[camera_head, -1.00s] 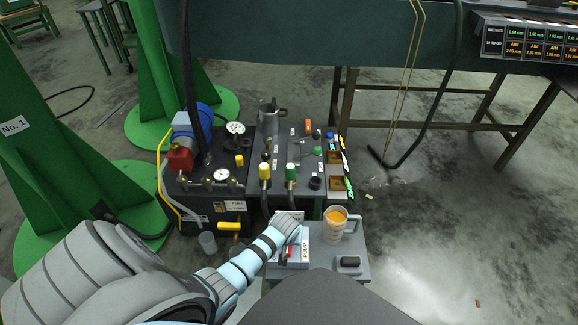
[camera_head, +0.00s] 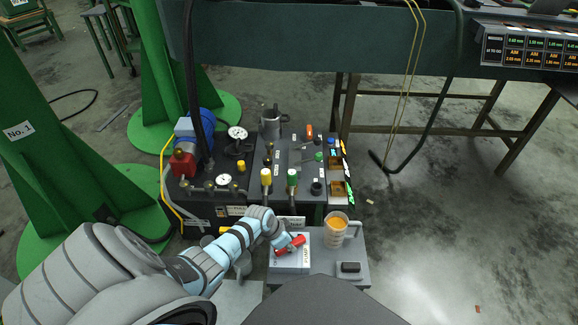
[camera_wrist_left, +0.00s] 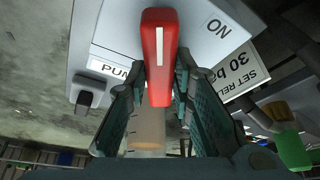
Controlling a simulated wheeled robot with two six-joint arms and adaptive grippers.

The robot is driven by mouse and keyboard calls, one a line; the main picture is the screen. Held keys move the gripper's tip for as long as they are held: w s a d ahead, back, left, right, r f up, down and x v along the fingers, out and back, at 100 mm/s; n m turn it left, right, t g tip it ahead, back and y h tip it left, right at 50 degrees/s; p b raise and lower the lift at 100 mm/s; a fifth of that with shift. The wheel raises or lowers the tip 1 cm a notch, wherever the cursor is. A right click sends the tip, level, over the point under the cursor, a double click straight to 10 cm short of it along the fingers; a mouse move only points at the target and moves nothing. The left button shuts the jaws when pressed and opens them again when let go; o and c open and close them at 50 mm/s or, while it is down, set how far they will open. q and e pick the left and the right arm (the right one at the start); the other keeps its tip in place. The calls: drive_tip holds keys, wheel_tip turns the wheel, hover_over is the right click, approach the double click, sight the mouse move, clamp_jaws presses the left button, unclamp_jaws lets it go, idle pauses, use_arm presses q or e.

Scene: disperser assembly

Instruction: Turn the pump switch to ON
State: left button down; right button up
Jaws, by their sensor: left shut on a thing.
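The pump switch box (camera_head: 292,262) is light grey with a "PUMP" label and sits on a grey stand in the head view. Its red switch handle (camera_head: 290,244) lies slantwise across the top of the box. In the left wrist view the red handle (camera_wrist_left: 158,55) with a white stripe stands between the fingers, and "ON" is printed on the box to its right. My left gripper (camera_head: 280,241) is shut on the red handle; the wrist view shows its fingers (camera_wrist_left: 160,88) on both sides. My right gripper is not in view.
A measuring cup (camera_head: 336,230) with orange liquid stands right of the box, and a small black block (camera_head: 350,267) lies in front of it. Behind stands a dark machine (camera_head: 250,190) with valves and gauges. A green column (camera_head: 90,150) is at left.

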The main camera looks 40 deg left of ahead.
use_arm(q)
drive_tip(key=m+h+b, duration=0.1)
drive_tip(key=m+b, duration=0.1)
drive_tip(key=m, duration=0.2)
drive_tip(key=shift+f+g+b, duration=0.15)
drive_tip(key=shift+g+b, duration=0.25)
drive_tip(key=shift+w+m+h+b, duration=0.1)
drive_tip(key=shift+m+h+b, duration=0.25)
drive_tip(key=shift+m, duration=0.25)
drive_tip(key=shift+m+g+b, duration=0.3)
drive_tip(key=shift+m, duration=0.3)
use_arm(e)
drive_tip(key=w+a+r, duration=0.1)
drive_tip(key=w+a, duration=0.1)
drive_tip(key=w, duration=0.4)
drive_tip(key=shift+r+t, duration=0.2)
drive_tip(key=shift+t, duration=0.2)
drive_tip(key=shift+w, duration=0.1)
use_arm(q)
drive_tip(key=c, duration=1.4)
unclamp_jaws()
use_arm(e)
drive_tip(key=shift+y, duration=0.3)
use_arm(q)
drive_tip(key=shift+a+r, duration=0.1)
drive_tip(key=shift+r, duration=0.1)
